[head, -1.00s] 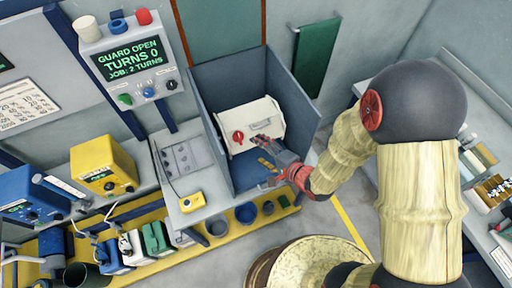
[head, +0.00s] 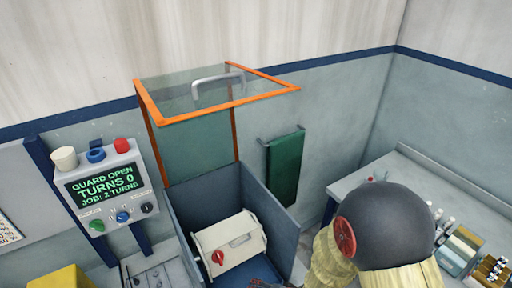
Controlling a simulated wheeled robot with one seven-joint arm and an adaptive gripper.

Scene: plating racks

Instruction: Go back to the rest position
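My gripper (head: 268,284) shows only as a sliver at the bottom edge, in front of the blue-grey open-topped box (head: 178,212). Most of it is cut off, so I cannot tell whether it is open or shut. My arm comes in from the lower right. Inside the box is a cream drum or case (head: 240,240) with a red knob (head: 218,258) and a handle on it. The orange-framed clear guard (head: 215,95) stands raised above the box.
A control panel (head: 103,190) at the left reads "GUARD OPEN, TURNS 0, JOB: 2 TURNS". A green towel (head: 285,168) hangs on the wall behind. A bench (head: 375,168) with small bottles and parts stands at the right.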

